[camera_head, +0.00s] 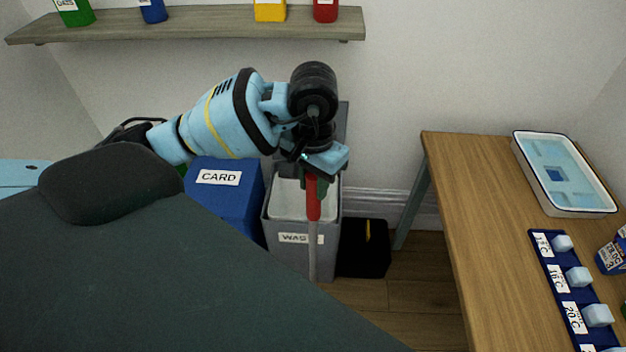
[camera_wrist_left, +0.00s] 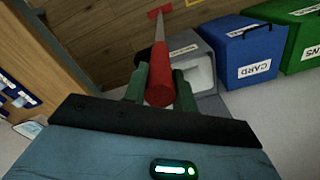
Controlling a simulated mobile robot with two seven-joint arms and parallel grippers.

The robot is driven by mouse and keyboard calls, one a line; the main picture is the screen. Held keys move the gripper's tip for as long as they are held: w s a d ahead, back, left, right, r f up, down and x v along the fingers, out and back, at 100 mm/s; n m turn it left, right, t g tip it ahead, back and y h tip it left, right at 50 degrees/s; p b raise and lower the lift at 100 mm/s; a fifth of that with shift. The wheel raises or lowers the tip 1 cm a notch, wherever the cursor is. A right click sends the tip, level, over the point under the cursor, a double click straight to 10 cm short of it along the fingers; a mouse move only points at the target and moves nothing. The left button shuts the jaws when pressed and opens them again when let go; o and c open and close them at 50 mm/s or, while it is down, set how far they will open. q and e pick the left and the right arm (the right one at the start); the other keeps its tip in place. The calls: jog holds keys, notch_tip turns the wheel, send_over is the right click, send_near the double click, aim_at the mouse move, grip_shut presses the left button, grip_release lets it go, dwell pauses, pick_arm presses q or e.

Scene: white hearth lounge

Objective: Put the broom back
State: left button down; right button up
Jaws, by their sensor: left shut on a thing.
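The broom has a red handle grip (camera_head: 313,198) and a thin grey shaft that runs down in front of the grey waste bin. My left gripper (camera_head: 317,180) is shut on the top of the red grip, and the broom hangs roughly upright below it. In the left wrist view the red grip (camera_wrist_left: 160,80) sits between the green fingers, and a red end piece (camera_wrist_left: 159,12) shows at the far end of the shaft. In the head view the broom's lower end is hidden behind my dark body. My right gripper is not in view.
A grey waste bin (camera_head: 277,251) and a blue card bin (camera_head: 227,209) stand by the wall. A black box (camera_head: 364,258) with a yellow mark is on the floor right of them. A wooden table (camera_head: 470,210) with a tray (camera_head: 563,205) fills the right. A shelf (camera_head: 190,27) hangs above.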

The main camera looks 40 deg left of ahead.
pick_arm(q)
jog(key=shift+f, duration=0.1)
jog(key=c, duration=1.1)
grip_release()
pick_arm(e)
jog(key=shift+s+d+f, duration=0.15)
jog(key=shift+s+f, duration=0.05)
pick_arm(q)
jog(key=shift+r, duration=0.25)
notch_tip(320, 180, up, 12)
jog(key=shift+f+p, duration=0.1)
jog(key=shift+p, duration=0.45)
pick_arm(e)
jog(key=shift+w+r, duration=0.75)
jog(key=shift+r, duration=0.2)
